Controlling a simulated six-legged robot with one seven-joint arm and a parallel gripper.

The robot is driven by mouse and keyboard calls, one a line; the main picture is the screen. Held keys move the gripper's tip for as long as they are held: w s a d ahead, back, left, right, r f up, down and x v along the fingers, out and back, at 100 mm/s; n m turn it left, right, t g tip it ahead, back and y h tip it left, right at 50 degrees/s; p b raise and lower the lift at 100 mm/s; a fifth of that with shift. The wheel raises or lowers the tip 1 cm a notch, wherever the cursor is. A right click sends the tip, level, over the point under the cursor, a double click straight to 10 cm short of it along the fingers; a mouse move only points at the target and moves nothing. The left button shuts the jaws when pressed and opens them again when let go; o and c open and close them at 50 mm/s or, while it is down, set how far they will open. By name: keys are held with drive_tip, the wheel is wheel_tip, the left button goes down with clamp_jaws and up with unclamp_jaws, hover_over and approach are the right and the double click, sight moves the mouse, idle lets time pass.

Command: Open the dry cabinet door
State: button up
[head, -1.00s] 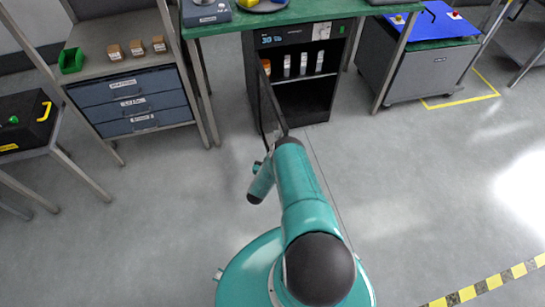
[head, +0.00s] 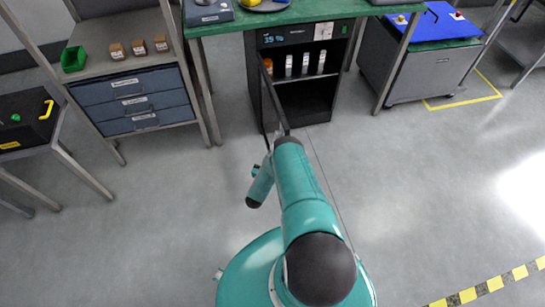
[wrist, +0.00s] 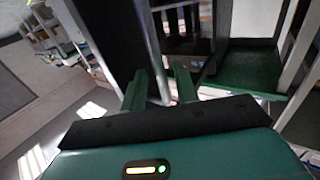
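The black dry cabinet (head: 316,100) stands under the green bench, with its display lit at the top. Its door (head: 270,102) stands swung outward on the left side, seen nearly edge-on. The interior shows several small bottles (head: 304,64) on a shelf. In the wrist view the dark door panel (wrist: 108,35) rises left of my gripper (wrist: 160,88). A silver bar, seemingly the door handle (wrist: 154,55), runs between the two green fingers. The fingers stand apart with gaps beside the bar. In the head view my arm hides the gripper.
A blue drawer unit (head: 136,101) stands left of the cabinet, with a green bin (head: 73,59) on its shelf. A grey cart with a blue top (head: 430,22) stands to the right. Bench legs flank the cabinet. The floor in front is clear.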

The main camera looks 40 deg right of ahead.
drive_tip(key=v, duration=1.1)
drive_tip(key=shift+s+a, duration=0.2)
drive_tip(key=shift+a, duration=0.05)
